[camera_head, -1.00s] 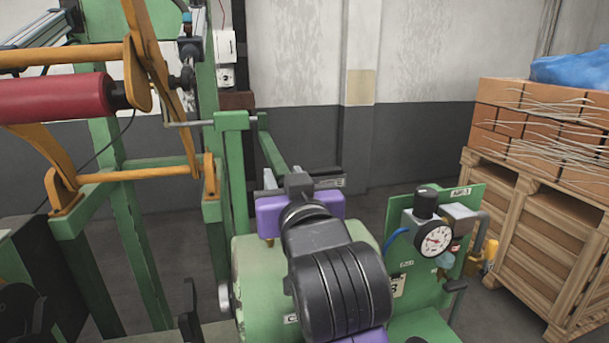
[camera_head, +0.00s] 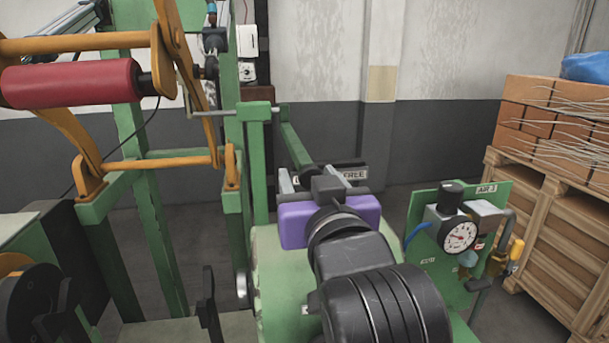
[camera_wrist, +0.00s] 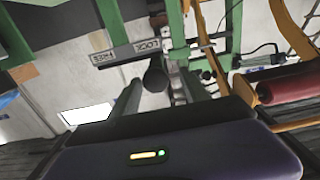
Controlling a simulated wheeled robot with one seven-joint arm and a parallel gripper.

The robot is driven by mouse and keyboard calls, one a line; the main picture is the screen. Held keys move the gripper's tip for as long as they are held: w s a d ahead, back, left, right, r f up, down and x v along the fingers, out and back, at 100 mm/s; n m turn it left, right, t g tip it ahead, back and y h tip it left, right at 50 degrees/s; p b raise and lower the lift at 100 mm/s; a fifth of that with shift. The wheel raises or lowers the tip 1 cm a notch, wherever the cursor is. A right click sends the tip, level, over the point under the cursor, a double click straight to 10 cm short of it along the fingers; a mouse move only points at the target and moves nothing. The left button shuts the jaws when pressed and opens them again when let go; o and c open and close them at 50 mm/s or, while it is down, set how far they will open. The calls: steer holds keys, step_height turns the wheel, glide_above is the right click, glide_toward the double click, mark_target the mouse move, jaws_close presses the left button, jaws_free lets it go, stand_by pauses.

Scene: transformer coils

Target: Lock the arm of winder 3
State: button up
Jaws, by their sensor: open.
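A label plate reading LOCK and FREE (camera_wrist: 130,52) shows in the wrist view; the head view shows its FREE end (camera_head: 354,174). A dark round-ended knob (camera_wrist: 157,76) stands just under the plate, near the LOCK word. My purple-bodied gripper (camera_head: 321,180) is open at the plate in the head view. In the wrist view its two fingers (camera_wrist: 160,92) point forward, one on each side of the knob. I cannot tell whether either touches it. My wrist hides part of the plate in the head view.
A green panel marked AIR 3 (camera_head: 488,189) with a pressure gauge (camera_head: 459,236) stands right of my arm. Orange winder arms (camera_head: 185,85) and a red roller (camera_head: 72,83) are at left.

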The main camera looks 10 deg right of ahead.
steer(key=shift+s, duration=1.75)
steer(key=shift+r, duration=0.1)
step_height(320, 180, up, 5)
steer(key=s+a+n+t+y, duration=0.1)
steer(key=a+t, duration=0.1)
steer(key=t, duration=0.1)
steer(key=s+d+f+n+y, duration=0.1)
steer(key=s+d+f, duration=0.1)
steer(key=s+f, duration=0.45)
steer(key=s+d+f+y, duration=0.1)
steer(key=s+d+f, duration=0.15)
steer(key=f, duration=0.65)
steer(key=s+d+f+n+y, duration=0.1)
steer(key=s+f, duration=0.4)
steer(key=f, duration=0.2)
steer(key=s+d+f+m+g+h, duration=0.1)
steer(key=s+d+f+g+h, duration=0.1)
steer(key=s+f, duration=0.6)
steer(key=s+d+f+m+g+h+b, duration=0.1)
steer(key=s+d+f+g, duration=0.3)
steer(key=s+f, duration=0.4)
steer(key=s+d+m+h, duration=0.1)
steer(key=s, duration=0.6)
steer(key=shift+f, duration=0.4)
steer(key=shift+w, duration=0.1)
steer(key=shift+c, duration=0.4)
